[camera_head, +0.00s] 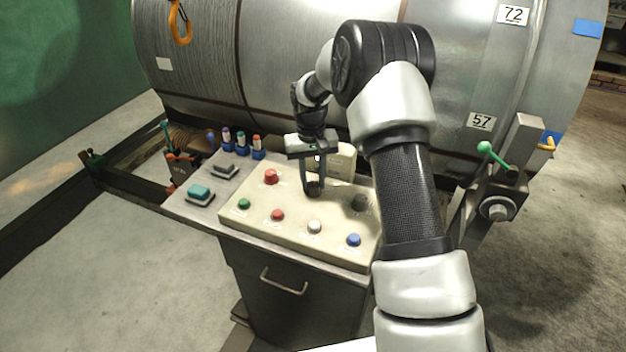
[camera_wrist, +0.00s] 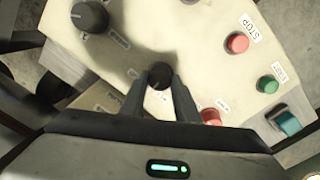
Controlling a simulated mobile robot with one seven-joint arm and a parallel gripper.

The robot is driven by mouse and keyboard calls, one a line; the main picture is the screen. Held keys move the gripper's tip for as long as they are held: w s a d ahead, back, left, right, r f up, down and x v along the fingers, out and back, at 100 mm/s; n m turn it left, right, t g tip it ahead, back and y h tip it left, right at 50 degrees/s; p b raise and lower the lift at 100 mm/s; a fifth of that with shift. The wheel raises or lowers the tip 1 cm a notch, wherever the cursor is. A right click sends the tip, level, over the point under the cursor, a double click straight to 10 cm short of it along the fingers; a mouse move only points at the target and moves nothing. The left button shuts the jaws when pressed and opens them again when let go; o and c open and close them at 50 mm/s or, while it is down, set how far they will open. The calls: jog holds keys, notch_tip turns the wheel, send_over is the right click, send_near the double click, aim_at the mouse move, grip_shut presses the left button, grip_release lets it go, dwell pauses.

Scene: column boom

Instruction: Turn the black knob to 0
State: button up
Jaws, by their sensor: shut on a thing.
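The black knob (camera_head: 313,188) sits on the sloped cream control panel (camera_head: 257,222), toward its upper middle. It also shows in the wrist view (camera_wrist: 159,73), between the fingertips. My gripper (camera_head: 313,184) points down at the panel with its fingers shut on the black knob; in the wrist view the fingers (camera_wrist: 160,84) reach it from below. The fingers partly cover the knob. Its pointer and scale marks cannot be read, so its setting is unclear. A second, larger dark grey knob (camera_head: 360,202) stands to the right on the panel, clear of my gripper.
A red mushroom button (camera_head: 270,177) and green (camera_head: 244,203), red (camera_head: 278,215), white (camera_head: 314,226) and blue (camera_head: 353,240) buttons surround the knob. A teal-topped block (camera_head: 199,193) and several markers stand left. A large metal drum (camera_head: 285,60) rises behind. A green-handled lever (camera_head: 485,148) is at right.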

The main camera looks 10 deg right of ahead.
aim_at(311, 184)
jog(key=o, duration=1)
jog(key=shift+o, duration=0.2)
notch_tip(311, 184, up, 17)
jog(key=shift+a+r+p, duration=0.2)
jog(key=shift+a+p, duration=0.1)
